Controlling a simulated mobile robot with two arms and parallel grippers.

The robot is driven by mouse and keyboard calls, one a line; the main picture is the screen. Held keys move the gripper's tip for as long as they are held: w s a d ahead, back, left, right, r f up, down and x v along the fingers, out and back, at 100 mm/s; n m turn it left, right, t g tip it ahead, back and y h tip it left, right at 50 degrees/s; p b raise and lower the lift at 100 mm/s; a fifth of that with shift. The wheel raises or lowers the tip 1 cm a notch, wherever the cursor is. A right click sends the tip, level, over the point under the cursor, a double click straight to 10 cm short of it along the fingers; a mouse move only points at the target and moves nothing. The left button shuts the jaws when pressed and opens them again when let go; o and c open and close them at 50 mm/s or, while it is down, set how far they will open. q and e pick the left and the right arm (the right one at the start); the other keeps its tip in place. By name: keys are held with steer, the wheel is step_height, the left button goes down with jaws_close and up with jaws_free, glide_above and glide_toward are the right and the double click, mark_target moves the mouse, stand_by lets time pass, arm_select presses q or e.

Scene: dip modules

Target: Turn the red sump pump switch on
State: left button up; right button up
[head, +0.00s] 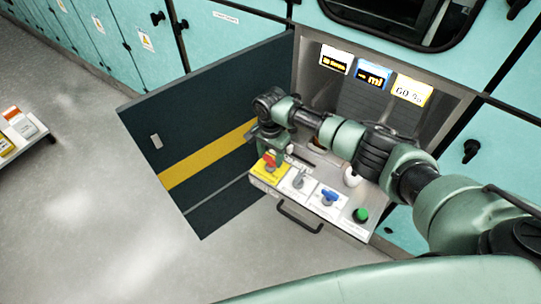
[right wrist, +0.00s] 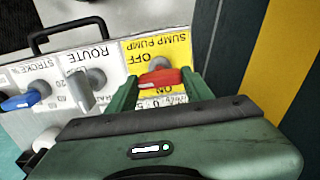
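The sump pump switch is a red handle (right wrist: 160,77) on a yellow plate (right wrist: 172,48) marked SUMP PUMP, OFF and ON. In the right wrist view the plate's lettering is upside down and the handle lies nearly level across the picture. In the head view the red handle (head: 269,159) is at the left end of the drawer panel. My right gripper (right wrist: 159,80) is over it, its green fingers apart at either end of the handle. I cannot tell whether they touch it. In the head view the fingers (head: 268,150) are partly hidden. My left gripper is not in view.
Beside it on the drawer are a grey ROUTE knob (right wrist: 83,90), a blue STROKE handle (head: 329,197) and a green button (head: 360,215). A drawer handle (head: 300,218) juts out in front. A dark open door (head: 190,130) stands close at the left. Three displays (head: 373,75) are behind.

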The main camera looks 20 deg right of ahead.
mark_target(271, 158)
steer(key=n+p, duration=0.1)
steer(key=n, duration=0.2)
steer(key=shift+n, duration=0.4)
steer(key=n+p, duration=0.1)
steer(key=n, duration=0.3)
steer(key=shift+n, duration=0.3)
steer(key=n, duration=0.4)
steer(key=shift+n+p, duration=0.3)
steer(key=shift+p, duration=0.05)
steer(key=n, duration=0.4)
steer(key=shift+n, duration=0.4)
steer(key=o, duration=1.4)
steer(key=shift+r, duration=3.9)
